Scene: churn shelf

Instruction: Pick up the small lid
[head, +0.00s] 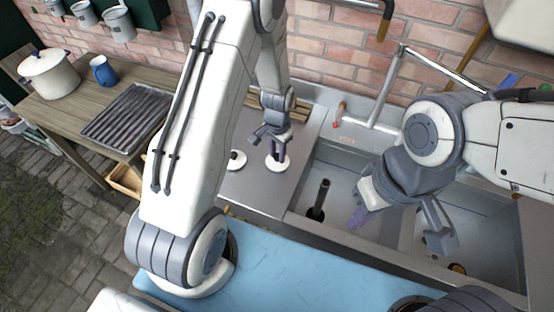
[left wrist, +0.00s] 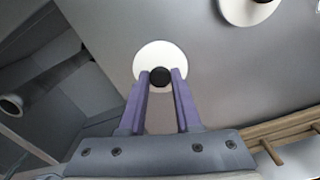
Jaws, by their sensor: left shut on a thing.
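The small lid (head: 278,165) is a white disc with a dark knob on the steel counter left of the sink. It also shows in the left wrist view (left wrist: 150,48), where its black knob sits between my purple fingertips. My left gripper (head: 277,153) is shut on this knob from above; it also shows in the left wrist view (left wrist: 160,76). I cannot tell whether the lid is clear of the counter. A second white lid (head: 237,161) lies to its left, cut off in the left wrist view (left wrist: 248,10). My right gripper (head: 400,222) is open over the sink.
The steel sink (head: 308,190) is right of the lids, with a dark upright tube (head: 319,199) in it. A tap (head: 388,88) stands behind. A wooden rack (left wrist: 275,132) edges the counter. A wooden table with a white pot (head: 49,76) and blue mug (head: 103,71) stands left.

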